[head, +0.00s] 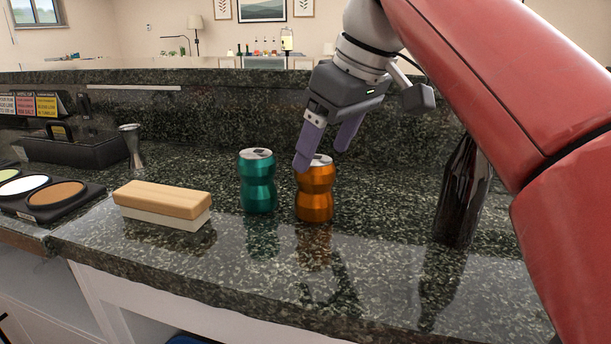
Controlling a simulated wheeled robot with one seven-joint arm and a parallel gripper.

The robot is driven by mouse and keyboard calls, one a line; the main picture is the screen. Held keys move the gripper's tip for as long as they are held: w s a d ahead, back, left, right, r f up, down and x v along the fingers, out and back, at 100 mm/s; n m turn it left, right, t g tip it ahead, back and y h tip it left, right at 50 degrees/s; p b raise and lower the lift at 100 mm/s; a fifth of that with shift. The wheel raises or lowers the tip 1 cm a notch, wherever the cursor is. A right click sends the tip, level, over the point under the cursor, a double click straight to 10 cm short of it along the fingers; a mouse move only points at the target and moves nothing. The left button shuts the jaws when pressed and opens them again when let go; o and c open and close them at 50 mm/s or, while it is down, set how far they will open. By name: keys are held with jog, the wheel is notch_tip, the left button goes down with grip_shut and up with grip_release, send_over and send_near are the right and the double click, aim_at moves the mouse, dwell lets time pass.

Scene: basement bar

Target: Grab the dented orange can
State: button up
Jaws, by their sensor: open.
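The dented orange can (315,194) stands upright on the dark granite counter, pinched in at its middle. My gripper (322,150) is open and tilted down over the can. One purple finger is in front of the can's top rim and hides part of it. The other finger is behind and to the right, higher up. I cannot tell whether either finger touches the can. A teal dented can (258,184) stands upright just left of the orange one, with a small gap between them.
A wood-topped brush or block (163,202) lies left of the cans. A dark bottle (460,195) stands to the right, near my red arm. A metal jigger (132,148) and a tray of round dishes (50,217) are at the left. Counter (300,290) in front is clear.

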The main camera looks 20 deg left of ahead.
aim_at(311, 183)
jog(key=b+x, duration=0.2)
jog(key=x, duration=0.5)
jog(key=shift+f, duration=0.25)
jog(key=c, duration=1)
notch_tip(311, 183, up, 8)
jog(key=p, duration=0.3)
jog(key=shift+a+f, duration=0.1)
jog(key=shift+f, duration=0.05)
jog(key=shift+r, duration=1.15)
